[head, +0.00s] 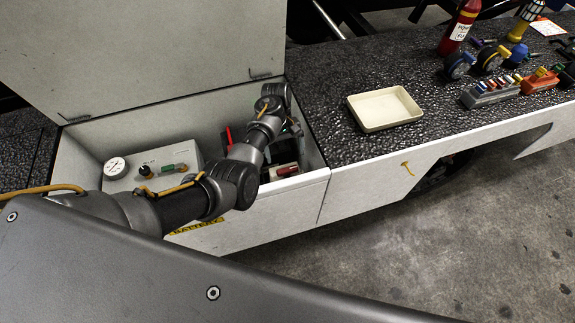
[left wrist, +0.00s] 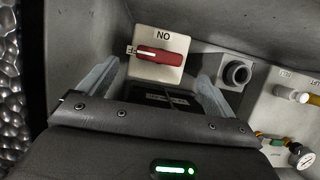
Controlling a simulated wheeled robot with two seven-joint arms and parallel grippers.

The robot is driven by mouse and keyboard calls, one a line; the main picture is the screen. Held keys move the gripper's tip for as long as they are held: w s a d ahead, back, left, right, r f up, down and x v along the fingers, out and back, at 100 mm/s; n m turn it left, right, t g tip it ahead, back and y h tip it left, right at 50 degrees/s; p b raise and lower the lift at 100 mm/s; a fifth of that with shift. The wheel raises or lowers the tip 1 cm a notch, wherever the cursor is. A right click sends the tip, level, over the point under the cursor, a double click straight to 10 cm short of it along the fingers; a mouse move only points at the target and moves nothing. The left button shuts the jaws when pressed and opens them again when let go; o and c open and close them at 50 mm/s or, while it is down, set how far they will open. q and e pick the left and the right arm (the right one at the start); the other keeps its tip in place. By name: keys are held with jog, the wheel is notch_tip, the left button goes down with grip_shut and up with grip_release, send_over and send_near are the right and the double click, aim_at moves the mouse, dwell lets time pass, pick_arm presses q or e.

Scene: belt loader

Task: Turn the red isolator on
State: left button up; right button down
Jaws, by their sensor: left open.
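The red isolator handle (left wrist: 160,56) sits on a pale plate in the left wrist view. It lies crosswise, slightly tilted, with a white mark along it. An upside-down ON label stands above it, and a small label is at its left end. In the head view the red handle (head: 287,170) shows low in the open compartment near its front wall. My left gripper (left wrist: 158,74) is open and empty, its two fingers apart on either side of the handle's line and short of it. In the head view my left gripper (head: 292,132) is inside the compartment, partly hidden. My right gripper is not in view.
The compartment's raised lid (head: 160,45) stands behind my arm. A panel with a pressure gauge (head: 115,168) is at the left. A round black connector (left wrist: 236,73) is beside the isolator plate. A cream tray (head: 384,109) and a red extinguisher (head: 459,28) stand on the deck.

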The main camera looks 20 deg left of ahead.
aim_at(287, 169)
pick_arm(q)
jog(key=x, duration=0.6)
jog(key=c, duration=1)
